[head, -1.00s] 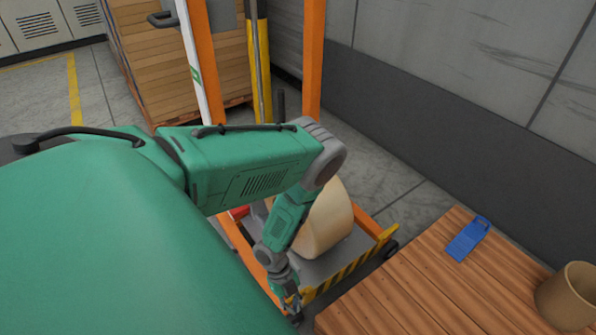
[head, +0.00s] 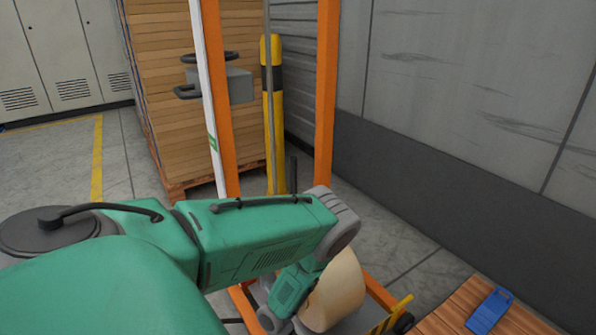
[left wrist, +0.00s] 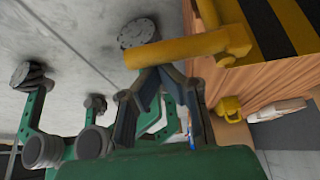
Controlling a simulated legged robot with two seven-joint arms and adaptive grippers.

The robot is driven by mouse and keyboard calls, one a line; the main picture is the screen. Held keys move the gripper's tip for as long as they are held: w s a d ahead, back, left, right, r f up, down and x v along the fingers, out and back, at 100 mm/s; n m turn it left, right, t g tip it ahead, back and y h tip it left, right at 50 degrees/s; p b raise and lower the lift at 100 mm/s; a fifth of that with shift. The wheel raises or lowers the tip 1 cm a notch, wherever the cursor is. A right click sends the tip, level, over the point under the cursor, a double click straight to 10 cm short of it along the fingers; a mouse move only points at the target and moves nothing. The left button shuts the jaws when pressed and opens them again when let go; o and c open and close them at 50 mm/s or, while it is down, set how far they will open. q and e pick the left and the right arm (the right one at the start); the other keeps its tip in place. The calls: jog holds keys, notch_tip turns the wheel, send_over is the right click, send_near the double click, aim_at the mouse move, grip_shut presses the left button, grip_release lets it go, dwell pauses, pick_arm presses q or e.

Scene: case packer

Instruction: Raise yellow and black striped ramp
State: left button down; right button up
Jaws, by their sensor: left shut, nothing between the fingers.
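The yellow and black striped ramp (head: 384,325) shows at the bottom edge of the head view, at the front of the orange-framed lift; most of it is cut off. In the left wrist view its striped face (left wrist: 285,25) fills the upper right corner, with a yellow bar (left wrist: 180,50) running left from it. My left gripper (left wrist: 165,80) is shut and empty, with its fingertips right by the yellow bar; I cannot tell whether they touch. It is out of the head view, where only my left arm shows. My right gripper is in neither view.
The orange lift frame (head: 326,110) stands ahead, with a rounded tan object (head: 337,290) low in it. A wooden surface (head: 450,318) with a blue item (head: 490,310) is at lower right. Stacked boards (head: 170,90) and a yellow post (head: 271,150) stand behind. A grey wall (head: 460,100) closes the right.

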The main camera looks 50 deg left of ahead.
pick_arm(q)
jog(key=shift+a, duration=0.4)
jog(key=p+v, duration=0.5)
jog(key=v, duration=0.4)
jog(key=d+r+n+t+y+p, duration=0.25)
jog(key=d+r+n+p, duration=0.25)
jog(key=d+r+n, duration=0.7)
pick_arm(e)
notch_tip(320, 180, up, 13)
jog(key=p, duration=0.2)
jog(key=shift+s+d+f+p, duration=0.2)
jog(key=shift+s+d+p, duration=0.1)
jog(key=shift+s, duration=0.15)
pick_arm(q)
jog(key=s+a+r+n+g+y, duration=0.1)
jog(key=s+r+n+y, duration=0.2)
jog(key=r, duration=0.9)
jog(key=s+n, duration=0.3)
jog(key=s, duration=0.2)
jog(key=shift+s+r, duration=0.35)
jog(key=shift+s, duration=0.05)
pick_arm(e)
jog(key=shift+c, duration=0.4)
pick_arm(q)
jog(key=shift+g, duration=0.25)
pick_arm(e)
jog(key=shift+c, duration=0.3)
